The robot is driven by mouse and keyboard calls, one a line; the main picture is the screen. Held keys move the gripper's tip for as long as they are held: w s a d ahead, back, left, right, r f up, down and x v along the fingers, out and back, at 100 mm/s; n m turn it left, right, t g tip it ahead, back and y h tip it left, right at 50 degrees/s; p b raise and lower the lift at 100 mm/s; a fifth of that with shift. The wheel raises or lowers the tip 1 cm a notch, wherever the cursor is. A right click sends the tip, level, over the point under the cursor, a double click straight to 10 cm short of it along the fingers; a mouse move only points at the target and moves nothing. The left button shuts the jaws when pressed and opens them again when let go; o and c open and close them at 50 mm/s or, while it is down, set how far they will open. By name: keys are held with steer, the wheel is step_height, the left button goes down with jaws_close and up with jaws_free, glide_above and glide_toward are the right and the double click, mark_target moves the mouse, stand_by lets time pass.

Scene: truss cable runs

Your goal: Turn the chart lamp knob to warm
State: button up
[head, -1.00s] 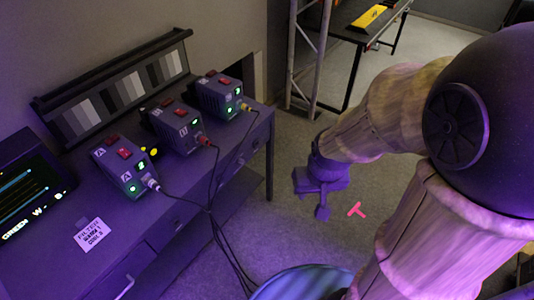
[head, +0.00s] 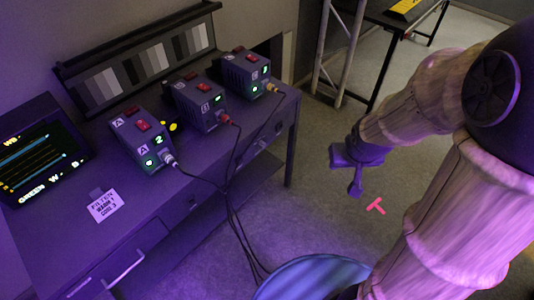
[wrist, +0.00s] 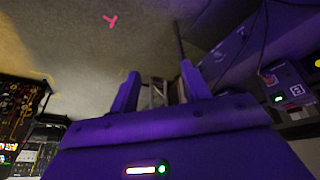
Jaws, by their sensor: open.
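The grey test chart (head: 138,70) stands in a dark frame along the back of the desk. In front of it is a row of three grey boxes: the box marked A (head: 139,143), a middle box (head: 199,103) and a far box (head: 246,74). Each has a red switch on top and green lights on its front; box A's digit looks like 2. I cannot make out which part is the chart lamp knob. My gripper (head: 348,176) is open and empty over the floor, right of the desk. Its two fingers (wrist: 160,72) stand apart in the wrist view.
A paper card (head: 103,206) with filter text lies on the desk (head: 165,208) near a lit monitor (head: 40,158). Dark cables (head: 229,195) run from the boxes over the desk's front edge. A truss leg (head: 321,45) stands beyond. Open floor surrounds a pink mark (head: 376,206).

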mark_target(264, 147)
steer(key=w+a+f+n+t+y+b, duration=0.1)
steer(key=w+f+n+t+y+b, duration=0.15)
steer(key=w+f+b, duration=0.7)
steer(key=w+a+f+n+t+y+b, duration=0.2)
steer(key=w+f+t+b, duration=0.2)
steer(key=w+f+b, duration=0.5)
steer(key=w+a+f+n+y+b, duration=0.1)
steer(key=a+f+n+y+b, duration=0.1)
steer(key=f+y+b, duration=0.3)
steer(key=w+a+f+n+y+b, duration=0.1)
steer(key=a+f+n+y+b, duration=0.2)
steer(key=f+b, duration=0.6)
step_height(264, 147, down, 2)
steer(key=shift+w+f+y, duration=0.1)
steer(key=shift+w+y, duration=0.25)
steer(key=shift+y, duration=0.7)
steer(key=shift+a, duration=0.15)
steer(key=b+x, duration=0.4)
steer(key=x, duration=1.2)
steer(key=shift+w+a, duration=0.2)
steer(key=shift+w, duration=0.05)
steer(key=shift+w+a, duration=0.25)
